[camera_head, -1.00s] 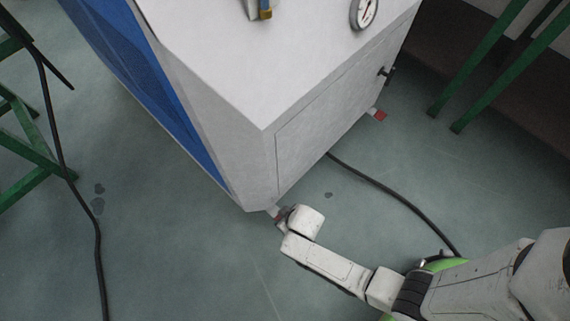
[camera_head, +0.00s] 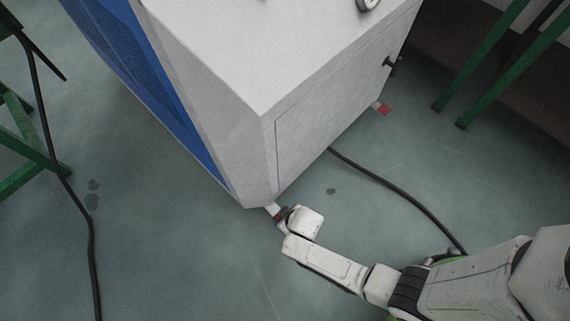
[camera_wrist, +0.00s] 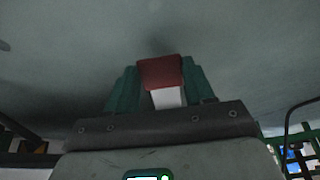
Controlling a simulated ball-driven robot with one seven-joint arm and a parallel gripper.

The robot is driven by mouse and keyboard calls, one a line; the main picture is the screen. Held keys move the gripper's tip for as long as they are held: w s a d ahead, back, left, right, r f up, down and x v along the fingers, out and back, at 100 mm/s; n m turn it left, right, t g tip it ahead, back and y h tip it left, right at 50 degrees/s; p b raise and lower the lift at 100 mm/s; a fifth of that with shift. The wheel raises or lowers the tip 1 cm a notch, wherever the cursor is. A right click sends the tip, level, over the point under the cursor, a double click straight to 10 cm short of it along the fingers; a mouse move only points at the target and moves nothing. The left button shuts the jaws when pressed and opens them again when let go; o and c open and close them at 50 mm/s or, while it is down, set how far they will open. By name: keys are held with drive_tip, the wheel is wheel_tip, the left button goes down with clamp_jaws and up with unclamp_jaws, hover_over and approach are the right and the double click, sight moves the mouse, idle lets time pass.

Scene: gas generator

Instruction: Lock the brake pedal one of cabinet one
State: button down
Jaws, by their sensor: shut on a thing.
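The white cabinet (camera_head: 232,140) with a blue side panel stands on the grey floor. A brake pedal (camera_head: 274,212), red-tipped on a white lever, sticks out low at its near bottom corner. My gripper (camera_head: 285,217) is down at this pedal in the head view, its fingers mostly hidden by my wrist. In the wrist view, the red pedal tip (camera_wrist: 161,71) sits between the green fingers of my gripper (camera_wrist: 160,84), which are shut on it. A second red pedal (camera_head: 383,108) shows at the cabinet's far right bottom, apart from my gripper. I cannot tell which number either pedal bears.
A black cable (camera_head: 395,188) runs along the floor from under the cabinet towards my arm. Another cable (camera_head: 91,240) lies at the left. Green stands (camera_head: 500,70) are at the upper right and left. The floor in front of the cabinet is mostly clear.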

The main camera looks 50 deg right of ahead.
drive_tip(key=shift+s+f, duration=0.35)
drive_tip(key=shift+s, duration=0.35)
drive_tip(key=c, duration=0.7)
unclamp_jaws()
drive_tip(key=o, duration=0.3)
drive_tip(key=shift+w+r, duration=0.15)
drive_tip(key=shift+w, duration=0.1)
drive_tip(key=p+v, duration=0.7)
drive_tip(key=v, duration=0.3)
drive_tip(key=shift+r, duration=0.4)
drive_tip(key=shift+s, duration=0.1)
